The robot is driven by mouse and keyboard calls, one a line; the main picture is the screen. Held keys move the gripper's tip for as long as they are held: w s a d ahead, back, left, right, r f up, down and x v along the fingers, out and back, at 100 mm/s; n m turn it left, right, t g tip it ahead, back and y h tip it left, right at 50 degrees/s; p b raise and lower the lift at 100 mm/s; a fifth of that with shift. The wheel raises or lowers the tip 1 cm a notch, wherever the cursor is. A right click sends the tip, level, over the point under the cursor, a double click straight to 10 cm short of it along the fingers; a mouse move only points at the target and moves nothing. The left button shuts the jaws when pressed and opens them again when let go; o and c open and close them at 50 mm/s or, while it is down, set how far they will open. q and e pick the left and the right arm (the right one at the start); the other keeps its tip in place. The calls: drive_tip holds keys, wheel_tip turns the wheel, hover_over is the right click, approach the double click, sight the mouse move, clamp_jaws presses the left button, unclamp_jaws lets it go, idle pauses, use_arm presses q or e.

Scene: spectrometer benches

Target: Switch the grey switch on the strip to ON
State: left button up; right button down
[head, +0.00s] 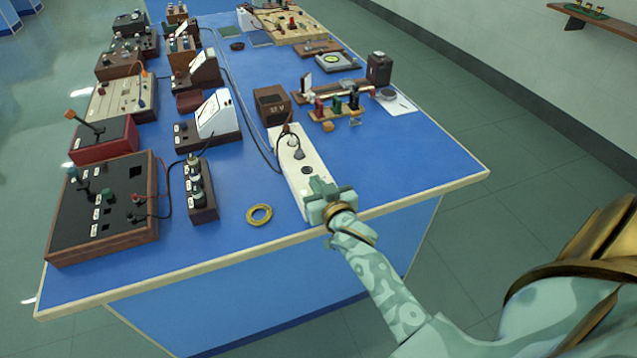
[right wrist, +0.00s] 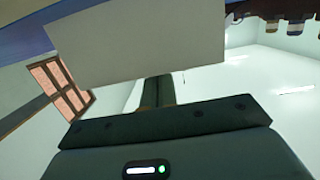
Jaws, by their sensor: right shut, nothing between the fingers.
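The white strip (head: 311,183) lies along the blue bench near its front edge, with a dark round socket and a plugged-in lead on top. My right gripper (head: 322,186) is at the near end of the strip and covers part of it. It is shut and empty. In the right wrist view the shut fingers (right wrist: 158,90) point at a plain pale face (right wrist: 140,45), likely the strip. I cannot make out the grey switch or its position; the gripper may hide it. Whether the fingers touch the strip is unclear. My left gripper is out of view.
A yellow ring (head: 259,214) lies left of the strip. A narrow box with knobs (head: 201,191) and a large dark panel box (head: 103,206) stand farther left. A brown box marked with a voltage (head: 271,104) is beyond the strip.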

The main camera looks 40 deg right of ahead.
drive_tip(key=r+p, duration=0.5)
drive_tip(key=shift+w+d+r, duration=0.15)
drive_tip(key=shift+w+r, duration=0.05)
drive_tip(key=shift+r, duration=0.15)
drive_tip(key=p+v, duration=0.1)
drive_tip(key=v, duration=0.8)
drive_tip(key=shift+s+r+p, duration=0.2)
drive_tip(key=shift+r+p, duration=0.1)
